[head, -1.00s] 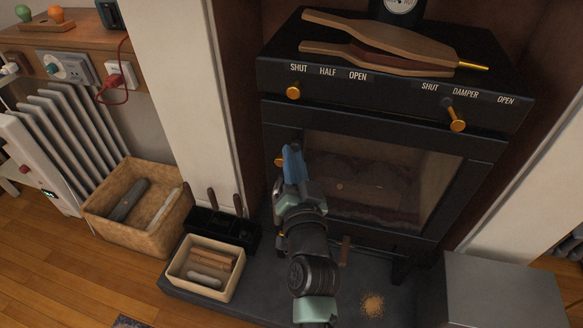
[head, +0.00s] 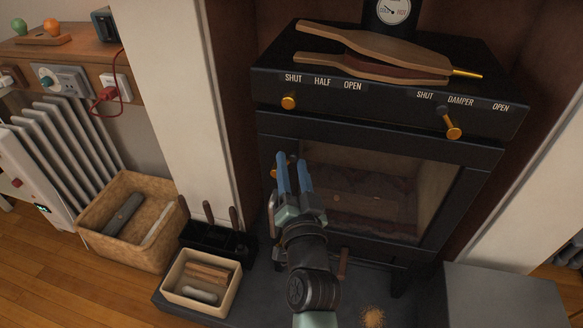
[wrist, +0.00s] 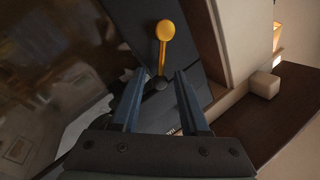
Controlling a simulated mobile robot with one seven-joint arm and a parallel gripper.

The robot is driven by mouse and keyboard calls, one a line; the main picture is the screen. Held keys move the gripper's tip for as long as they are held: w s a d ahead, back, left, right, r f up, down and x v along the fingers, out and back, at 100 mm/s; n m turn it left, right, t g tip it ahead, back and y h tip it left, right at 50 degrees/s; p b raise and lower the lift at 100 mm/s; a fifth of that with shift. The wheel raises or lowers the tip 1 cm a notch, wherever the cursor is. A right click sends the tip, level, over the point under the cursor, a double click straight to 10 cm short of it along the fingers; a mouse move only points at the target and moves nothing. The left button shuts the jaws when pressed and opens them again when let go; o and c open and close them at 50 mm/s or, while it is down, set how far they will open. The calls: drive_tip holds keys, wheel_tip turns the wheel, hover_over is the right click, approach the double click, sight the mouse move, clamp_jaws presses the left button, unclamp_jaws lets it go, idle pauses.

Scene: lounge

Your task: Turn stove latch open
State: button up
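The black stove's door (head: 262,200) has a glass window (head: 375,190) and is closed. The latch (head: 274,173) is a small brass piece at the door's left edge, partly hidden by my gripper. In the wrist view the latch (wrist: 164,38) shows as a brass lever with a round end and a dark pivot, beyond my fingertips. My gripper (head: 293,159) is in front of the door's left side, just right of the visible brass. Its blue fingers are open with nothing held, and in the wrist view (wrist: 155,75) they point toward the latch's pivot.
Brass knobs for SHUT-HALF-OPEN (head: 289,102) and DAMPER (head: 452,128) sit above the door. Wooden bellows (head: 390,55) lie on top. A log basket (head: 130,220), a kindling box (head: 201,282) and a dark tool holder (head: 215,240) stand at left. A grey box (head: 505,295) stands at right.

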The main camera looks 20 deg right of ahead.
drive_tip(key=shift+f, duration=0.15)
drive_tip(key=b+v, duration=0.1)
drive_tip(key=v, duration=1.2)
